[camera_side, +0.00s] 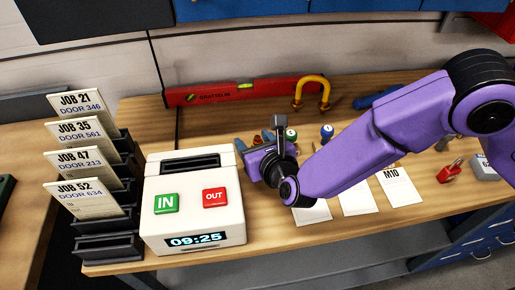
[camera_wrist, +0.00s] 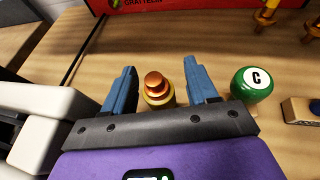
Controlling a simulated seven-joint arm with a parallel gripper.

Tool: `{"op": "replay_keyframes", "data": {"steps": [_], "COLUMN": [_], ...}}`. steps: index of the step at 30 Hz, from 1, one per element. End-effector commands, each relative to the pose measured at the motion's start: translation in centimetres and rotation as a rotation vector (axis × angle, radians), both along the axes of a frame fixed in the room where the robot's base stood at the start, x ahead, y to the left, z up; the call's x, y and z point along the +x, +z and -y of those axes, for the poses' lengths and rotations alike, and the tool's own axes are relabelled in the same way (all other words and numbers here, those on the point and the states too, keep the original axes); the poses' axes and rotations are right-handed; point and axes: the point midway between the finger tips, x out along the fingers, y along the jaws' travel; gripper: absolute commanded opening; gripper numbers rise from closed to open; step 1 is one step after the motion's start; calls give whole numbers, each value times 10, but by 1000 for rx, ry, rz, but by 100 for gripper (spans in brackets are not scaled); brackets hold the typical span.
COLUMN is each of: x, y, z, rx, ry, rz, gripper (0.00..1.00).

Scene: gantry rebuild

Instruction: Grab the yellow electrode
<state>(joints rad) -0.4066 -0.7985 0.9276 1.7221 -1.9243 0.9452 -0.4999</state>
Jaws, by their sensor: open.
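A brass-yellow, stepped cylinder with a copper-coloured tip (camera_wrist: 157,90) stands between my fingers in the wrist view; it looks like the yellow electrode. Its lower part is hidden by my gripper's dark front plate. My gripper (camera_wrist: 159,72) is open, with one blue finger on each side of the cylinder and a gap visible on both sides. In the side view my gripper (camera_side: 248,143) is low over the bench, right of the white time clock. I cannot make out the electrode there, as my gripper and wrist cover that spot.
A green ball marked C (camera_wrist: 252,84) stands close right of my right finger. A blue-topped piece (camera_side: 327,131) is further right. A red level (camera_side: 222,93) and yellow shackle (camera_side: 312,85) are behind. The white time clock (camera_side: 194,205) stands left; cards (camera_side: 356,199) lie in front.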

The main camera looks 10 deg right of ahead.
Motion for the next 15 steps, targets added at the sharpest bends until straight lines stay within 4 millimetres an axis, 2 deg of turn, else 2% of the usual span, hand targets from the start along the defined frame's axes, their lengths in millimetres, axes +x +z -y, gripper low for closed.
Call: {"op": "replay_keyframes", "data": {"steps": [7, 8, 12, 13, 15], "x": [2, 2, 2, 2, 2], "y": [-1, -1, -1, -1, 0], "z": [0, 0, 0, 0, -1], "rx": [-1, -1, -1, -1, 0], "ry": [0, 0, 0, 0, 0], "rz": [-1, -1, -1, -1, 1], "gripper": [58, 51, 6, 0, 0]}}
